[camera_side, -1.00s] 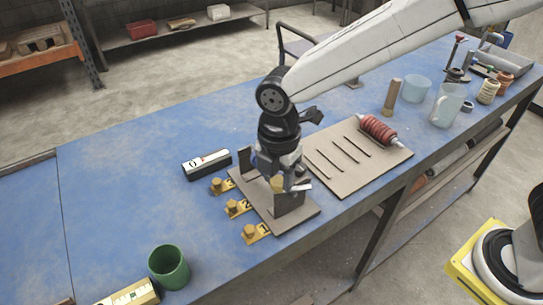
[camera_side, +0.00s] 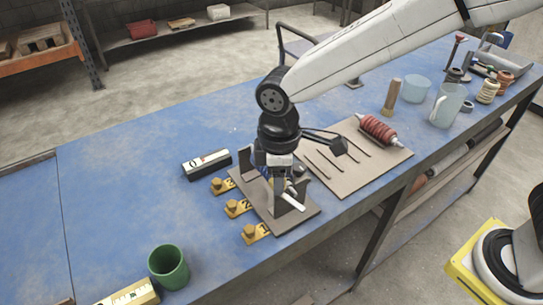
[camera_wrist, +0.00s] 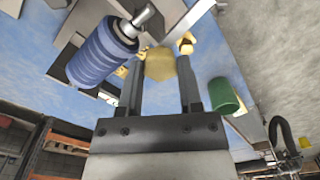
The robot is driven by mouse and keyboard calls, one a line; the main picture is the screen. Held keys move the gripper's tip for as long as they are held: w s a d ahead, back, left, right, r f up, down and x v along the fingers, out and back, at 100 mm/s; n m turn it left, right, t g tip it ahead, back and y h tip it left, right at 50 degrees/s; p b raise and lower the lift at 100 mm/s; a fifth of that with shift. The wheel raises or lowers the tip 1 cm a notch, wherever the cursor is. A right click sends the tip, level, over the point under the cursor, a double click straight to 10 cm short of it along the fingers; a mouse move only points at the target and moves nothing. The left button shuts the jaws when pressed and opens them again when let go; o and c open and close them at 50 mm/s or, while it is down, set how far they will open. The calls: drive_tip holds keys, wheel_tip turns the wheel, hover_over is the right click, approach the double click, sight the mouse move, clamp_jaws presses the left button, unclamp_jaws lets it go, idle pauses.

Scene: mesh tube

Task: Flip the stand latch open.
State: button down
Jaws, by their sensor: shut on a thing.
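The stand (camera_side: 300,216) is a brown base plate with dark upright walls, at the middle of the blue bench. A blue ribbed roll with a silver shaft end (camera_wrist: 103,53) lies across it, mostly hidden by my gripper in the side view. My gripper (camera_side: 278,193) points down over the stand between its uprights. In the wrist view my gripper (camera_wrist: 162,75) has a yellow faceted block (camera_wrist: 160,65) between its fingertips, apparently the latch's grip. A pale bar (camera_side: 294,203) slants by the fingertips; I cannot tell how it joins the latch.
Numbered yellow pieces with knobs (camera_side: 237,207) line the stand's left side. A black-and-white box (camera_side: 207,164) lies behind them. A green cup (camera_side: 168,267) stands front left. A brown board with a red roll (camera_side: 378,129) lies right.

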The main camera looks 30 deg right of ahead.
drive_tip(key=shift+m, duration=1.3)
drive_tip(key=shift+c, duration=1.3)
unclamp_jaws()
drive_tip(key=shift+r, duration=0.1)
drive_tip(key=shift+r, duration=3.85)
